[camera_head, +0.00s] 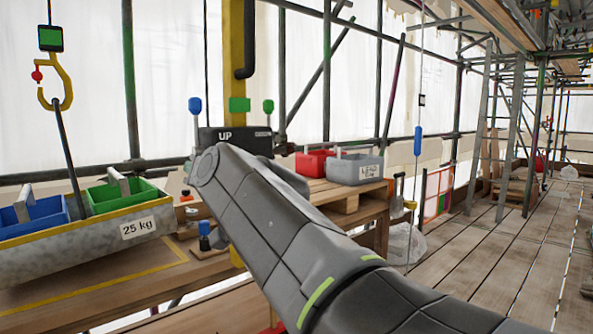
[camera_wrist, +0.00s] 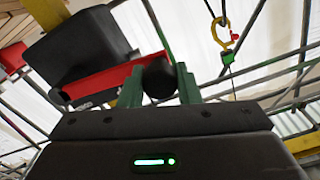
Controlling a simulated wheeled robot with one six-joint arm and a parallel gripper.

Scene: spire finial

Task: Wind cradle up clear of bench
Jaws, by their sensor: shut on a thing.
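The cradle (camera_head: 90,246) is a grey trough with a yellow rim and a "25 kg" label, low over the wooden bench (camera_head: 140,284) at left. I cannot tell whether its underside touches. A yellow hook (camera_head: 62,85) hangs above it, with a straight dark sling leg running down to it. A dark box marked "UP" (camera_head: 235,137) stands behind my arm. My gripper is hidden in the head view. In the wrist view my gripper (camera_wrist: 165,80) has its green fingers shut on a black knob (camera_wrist: 158,77) beside a red crank arm (camera_wrist: 105,80). A black housing (camera_wrist: 80,50) is behind.
A blue bin (camera_head: 38,215) and a green bin (camera_head: 125,196) sit in the cradle. A red box (camera_head: 313,162) and a grey box (camera_head: 355,168) stand on a pallet right of the "UP" box. Scaffold poles stand behind. The plank floor at right has free room.

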